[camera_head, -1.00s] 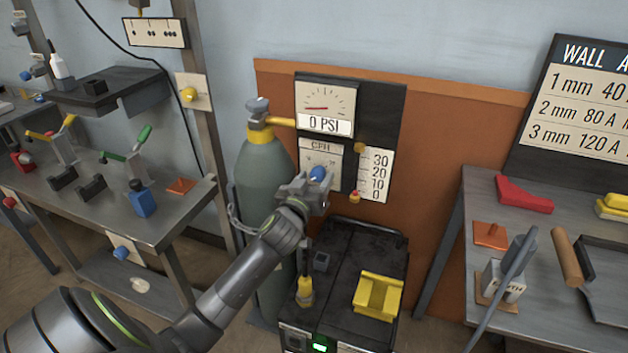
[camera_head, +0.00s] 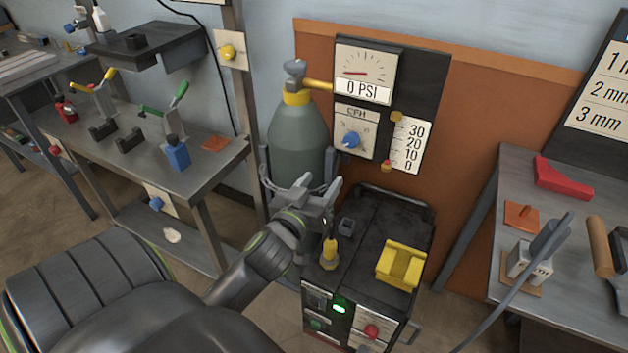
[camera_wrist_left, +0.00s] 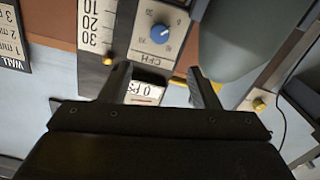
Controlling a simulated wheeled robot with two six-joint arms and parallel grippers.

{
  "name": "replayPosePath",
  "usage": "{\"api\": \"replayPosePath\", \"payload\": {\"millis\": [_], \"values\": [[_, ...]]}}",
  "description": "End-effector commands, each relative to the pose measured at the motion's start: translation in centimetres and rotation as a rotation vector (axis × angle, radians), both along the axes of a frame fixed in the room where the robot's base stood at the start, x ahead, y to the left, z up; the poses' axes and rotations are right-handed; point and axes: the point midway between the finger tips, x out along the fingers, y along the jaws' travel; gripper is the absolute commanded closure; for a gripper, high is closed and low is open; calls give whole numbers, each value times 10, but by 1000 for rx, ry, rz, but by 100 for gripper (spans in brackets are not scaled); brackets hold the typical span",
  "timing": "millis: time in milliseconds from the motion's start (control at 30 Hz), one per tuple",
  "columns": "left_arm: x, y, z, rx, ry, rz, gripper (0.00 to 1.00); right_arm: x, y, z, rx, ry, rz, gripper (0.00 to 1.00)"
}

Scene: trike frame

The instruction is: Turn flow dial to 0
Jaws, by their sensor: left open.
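The blue flow dial (camera_head: 351,140) sits on the CFH plate (camera_head: 369,152), below the gauge that reads 0 PSI (camera_head: 362,89). In the left wrist view the dial (camera_wrist_left: 160,34) shows upside down on its plate, beyond the fingertips and apart from them. My left gripper (camera_head: 330,188) is below the dial in the head view, in front of the grey cylinder. Its two fingers (camera_wrist_left: 160,72) are spread and empty in the wrist view. The exact setting of the dial is too small to read. My right gripper is not in view.
A scale marked 0 to 30 (camera_head: 409,146) is right of the dial, with a small red-orange ball (camera_head: 387,166) near its 0. The grey cylinder (camera_head: 297,139) stands left. A black machine (camera_head: 380,235) with a yellow block (camera_head: 400,263) is below. Benches stand on both sides.

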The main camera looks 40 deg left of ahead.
Motion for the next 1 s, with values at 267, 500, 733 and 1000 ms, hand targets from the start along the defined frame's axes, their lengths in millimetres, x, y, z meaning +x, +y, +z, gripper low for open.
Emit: {"api": "replayPosePath", "payload": {"millis": [267,500,733,1000], "values": [[-22,-5,0,0,0,0,44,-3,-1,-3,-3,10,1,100],[-23,-6,0,1,-1,0,44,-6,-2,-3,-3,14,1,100],[-22,-6,0,0,-1,0,44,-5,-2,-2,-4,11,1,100],[-28,1,-36,-2,117,33,44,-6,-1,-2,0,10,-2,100]]}}
